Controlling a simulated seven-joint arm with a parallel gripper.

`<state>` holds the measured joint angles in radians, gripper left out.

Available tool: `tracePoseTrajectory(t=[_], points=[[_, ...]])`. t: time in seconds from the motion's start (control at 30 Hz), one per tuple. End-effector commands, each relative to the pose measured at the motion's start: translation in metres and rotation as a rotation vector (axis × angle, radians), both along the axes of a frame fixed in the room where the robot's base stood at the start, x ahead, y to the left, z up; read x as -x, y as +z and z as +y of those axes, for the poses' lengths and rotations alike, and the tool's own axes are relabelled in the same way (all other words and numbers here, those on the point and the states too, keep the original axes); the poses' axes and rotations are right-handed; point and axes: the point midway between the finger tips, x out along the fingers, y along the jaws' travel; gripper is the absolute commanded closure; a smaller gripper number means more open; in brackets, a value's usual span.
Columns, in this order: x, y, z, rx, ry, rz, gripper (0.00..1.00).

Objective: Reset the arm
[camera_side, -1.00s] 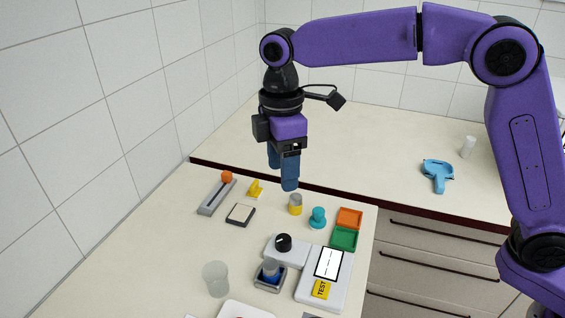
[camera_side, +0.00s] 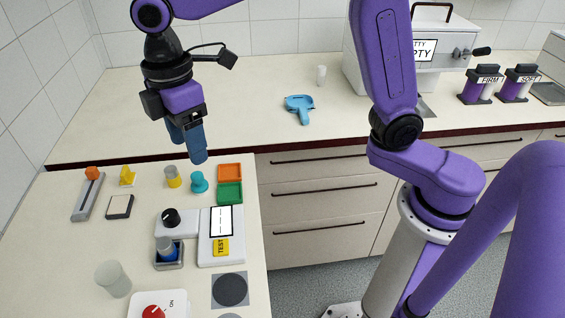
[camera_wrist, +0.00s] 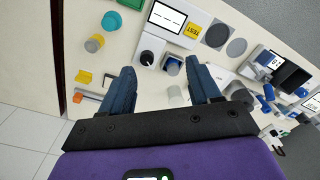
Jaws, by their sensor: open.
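My gripper (camera_side: 188,150) hangs pointing down from my purple arm, above the back of the near counter. Its two blue fingers are apart with nothing visible between them. In the wrist view my gripper (camera_wrist: 160,72) shows the same open fingers, with the counter and its small devices beyond them. In the side view the fingertips appear just above the grey-and-yellow cylinder (camera_side: 172,177) and the teal knob (camera_side: 198,182), apart from both.
An orange tray (camera_side: 230,171) and green tray (camera_side: 230,193) lie near the counter's edge. A slider with an orange knob (camera_side: 92,173), a black dial (camera_side: 170,217) and a TEST panel (camera_side: 208,251) stand nearby. A light blue tool (camera_side: 299,107) lies on the back counter.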

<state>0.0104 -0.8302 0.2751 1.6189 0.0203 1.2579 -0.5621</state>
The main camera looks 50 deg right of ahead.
Motion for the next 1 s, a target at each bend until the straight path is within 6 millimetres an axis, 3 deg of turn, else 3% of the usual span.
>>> tracePoseTrajectory(t=[0.37,0.7,0.83,1.0], points=[[0.089,-0.016,-0.088,-0.006,-0.121,-0.016,0.38],[0.174,-0.044,-0.173,-0.015,-0.226,-0.026,0.38],[0.199,-0.054,-0.197,-0.018,-0.256,-0.028,0.38],[0.215,-0.062,-0.214,-0.021,-0.276,-0.029,0.38]])
